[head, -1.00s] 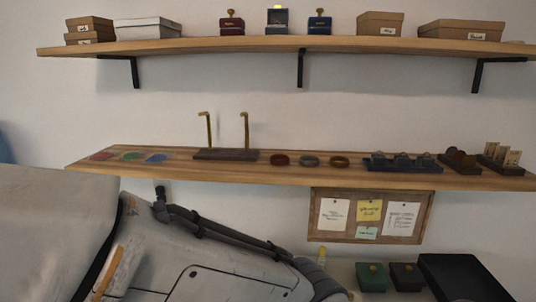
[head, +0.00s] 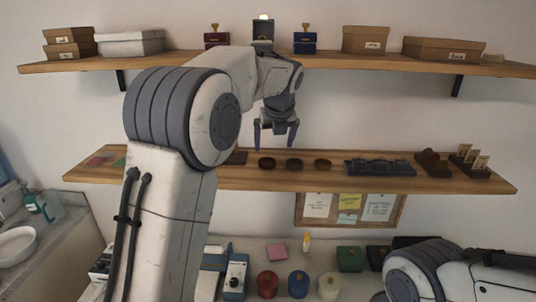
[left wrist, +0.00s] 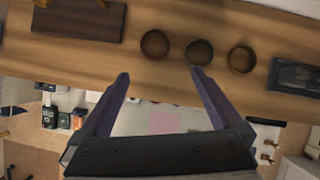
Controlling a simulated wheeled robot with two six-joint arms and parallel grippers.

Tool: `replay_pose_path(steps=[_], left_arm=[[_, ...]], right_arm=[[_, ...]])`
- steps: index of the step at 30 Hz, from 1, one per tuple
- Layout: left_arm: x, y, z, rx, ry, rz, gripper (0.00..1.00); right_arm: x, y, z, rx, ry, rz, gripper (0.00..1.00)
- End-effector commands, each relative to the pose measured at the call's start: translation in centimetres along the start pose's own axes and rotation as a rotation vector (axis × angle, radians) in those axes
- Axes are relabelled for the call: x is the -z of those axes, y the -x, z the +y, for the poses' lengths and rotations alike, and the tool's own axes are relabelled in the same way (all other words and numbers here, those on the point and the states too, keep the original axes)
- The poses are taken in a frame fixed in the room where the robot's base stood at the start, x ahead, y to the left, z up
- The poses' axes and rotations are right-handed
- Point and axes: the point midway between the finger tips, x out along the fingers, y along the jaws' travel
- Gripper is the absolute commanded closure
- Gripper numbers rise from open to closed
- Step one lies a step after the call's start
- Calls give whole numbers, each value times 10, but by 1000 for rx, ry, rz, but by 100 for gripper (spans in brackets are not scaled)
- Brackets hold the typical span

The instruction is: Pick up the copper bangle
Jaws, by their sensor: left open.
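Three bangles lie in a row on the lower wooden shelf. The leftmost, reddish in the earlier head view, looks like the copper bangle (head: 267,166); it looks dark now. It also shows in the left wrist view (left wrist: 155,57), lying flat just beyond the fingertips. A middle bangle (head: 294,167) and a right bangle (head: 322,167) lie beside it. My left gripper (head: 275,146) is open and empty, fingers pointing down in front of the row. In the left wrist view its fingertips (left wrist: 160,73) spread near the left and middle bangles. My right gripper is out of view.
A dark stand base (left wrist: 78,20) lies left of the bangles, and a dark tray (head: 380,170) lies right of them. The upper shelf (head: 385,63) with boxes is above. A counter below holds several jars and boxes. My right arm shows at lower right.

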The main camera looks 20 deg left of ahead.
Motion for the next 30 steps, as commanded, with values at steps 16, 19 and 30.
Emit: replay_pose_path(steps=[16,19,30], left_arm=[[-13,-56,6,-10,-54,-11,0],[-14,-68,8,-11,-54,-8,0],[-13,-104,9,-7,-54,-13,0]], right_arm=[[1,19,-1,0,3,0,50],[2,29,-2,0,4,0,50],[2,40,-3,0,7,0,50]])
